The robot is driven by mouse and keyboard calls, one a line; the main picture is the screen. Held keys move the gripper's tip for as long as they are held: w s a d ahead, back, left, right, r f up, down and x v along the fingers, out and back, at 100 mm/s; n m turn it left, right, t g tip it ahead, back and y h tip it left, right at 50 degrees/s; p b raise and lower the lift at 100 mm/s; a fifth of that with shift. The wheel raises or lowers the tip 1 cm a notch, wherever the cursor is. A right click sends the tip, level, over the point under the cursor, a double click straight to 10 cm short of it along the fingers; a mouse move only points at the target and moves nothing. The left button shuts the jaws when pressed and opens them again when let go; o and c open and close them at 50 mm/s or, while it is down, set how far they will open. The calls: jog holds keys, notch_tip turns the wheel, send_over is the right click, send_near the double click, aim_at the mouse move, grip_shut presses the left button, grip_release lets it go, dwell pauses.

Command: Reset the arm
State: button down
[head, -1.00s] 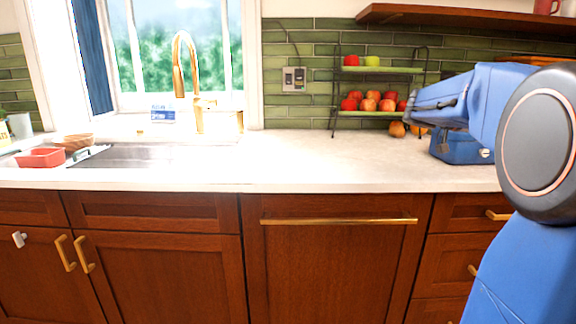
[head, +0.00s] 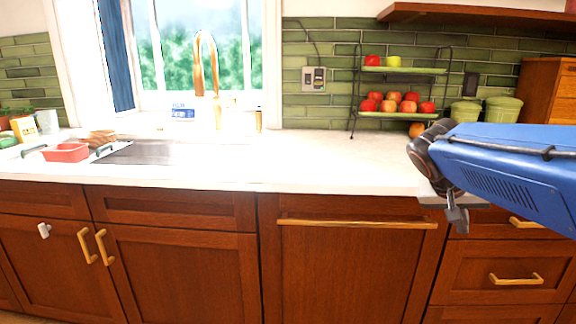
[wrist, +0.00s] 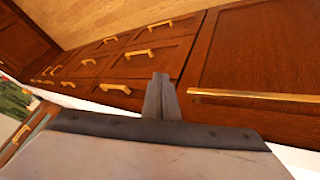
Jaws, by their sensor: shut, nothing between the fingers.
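My gripper (head: 457,217) is at the right in the head view, at the end of my blue arm, in front of the counter's front edge. It points downward, its fingers together and empty. In the wrist view my gripper (wrist: 161,80) shows as two grey fingers pressed together, with wooden drawer fronts behind them. Nothing is held.
The dishwasher front (head: 350,270) is closed, with a long gold handle (head: 357,223). Drawers with gold handles (head: 516,279) lie to its right. On the white counter (head: 300,165) are a fruit rack (head: 400,114), green canisters (head: 503,110), and a red dish (head: 66,152) by the sink (head: 150,152).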

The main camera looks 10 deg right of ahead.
jog(key=s+a+f+n+t+y, duration=0.1)
jog(key=s+a+f+n+y, duration=0.2)
jog(key=a, duration=0.7)
jog(key=s+a+f+n+t+y, duration=0.1)
jog(key=s+a+f+n+y, duration=0.3)
jog(key=s+a+f, duration=0.3)
jog(key=a+f+n, duration=0.1)
jog(key=a+f, duration=0.2)
jog(key=shift+s+a, duration=0.2)
jog(key=shift+a, duration=0.05)
